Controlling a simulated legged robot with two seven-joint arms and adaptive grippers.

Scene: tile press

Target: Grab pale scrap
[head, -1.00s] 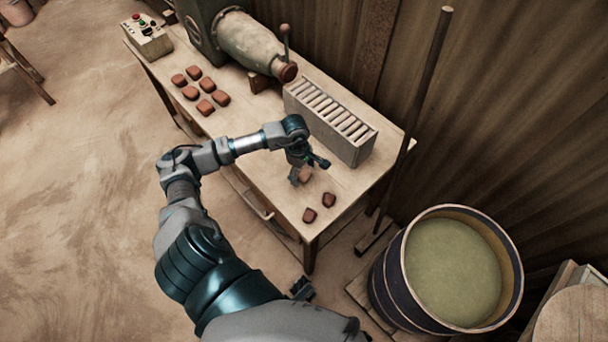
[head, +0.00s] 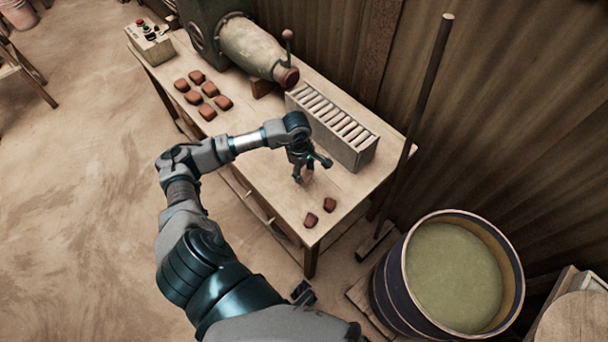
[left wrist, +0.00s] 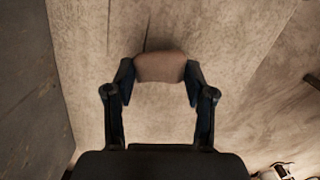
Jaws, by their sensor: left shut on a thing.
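My left gripper (head: 304,177) is over the near half of the wooden table, beside the slotted rack. It is shut on the pale scrap, a small brownish-tan lump. In the left wrist view the pale scrap (left wrist: 160,67) sits between the two fingertips, which touch it from both sides. In the head view the fingers hide most of it. I cannot tell how far it is above the tabletop. Two darker red-brown lumps, one nearer (head: 311,220) and one to its right (head: 330,205), lie apart on the table's near corner. My right gripper does not show clearly.
A slotted rack (head: 362,157) of upright pale tiles stands close right of the gripper. Several red-brown lumps (head: 208,89) lie farther back, near the press (head: 250,45) and control box (head: 150,42). A pole (head: 420,110) leans by the table; a barrel (head: 378,292) stands right.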

